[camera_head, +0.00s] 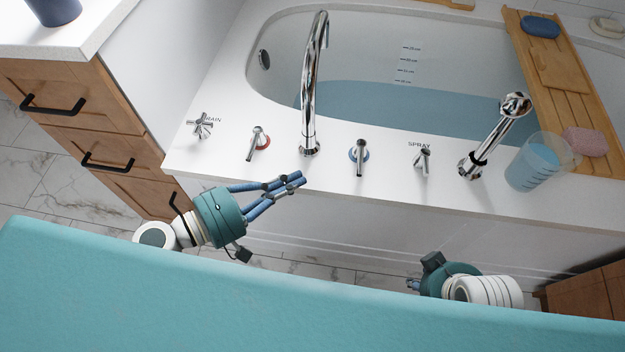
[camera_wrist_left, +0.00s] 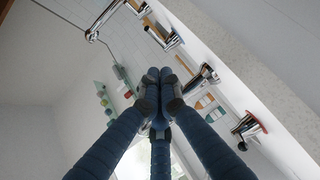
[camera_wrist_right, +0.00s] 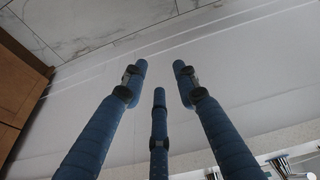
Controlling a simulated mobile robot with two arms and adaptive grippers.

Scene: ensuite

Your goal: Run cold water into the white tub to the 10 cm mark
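The white tub (camera_head: 255,88) holds blue water (camera_head: 430,108). The water's far edge lies near the lowest visible mark on the scale (camera_head: 405,70); the figures are too small to read surely. No stream shows from the chrome spout (camera_head: 312,75). The blue-ringed lever (camera_head: 360,154) stands right of the spout, the red-ringed lever (camera_head: 258,140) left of it. My left gripper (camera_head: 299,179) is in front of the tub's front rim, below the spout, its fingertips together and empty. My right gripper (camera_wrist_right: 160,68) is open and empty beside the tub's front panel; its fingers are mostly hidden in the head view.
A drain cross handle (camera_head: 201,126), a spray lever (camera_head: 421,159) and a hand shower (camera_head: 494,138) stand on the rim. A clear cup (camera_head: 534,166) of blue liquid is at right. A wooden tray (camera_head: 560,75) spans the tub. A drawer cabinet (camera_head: 95,120) stands left.

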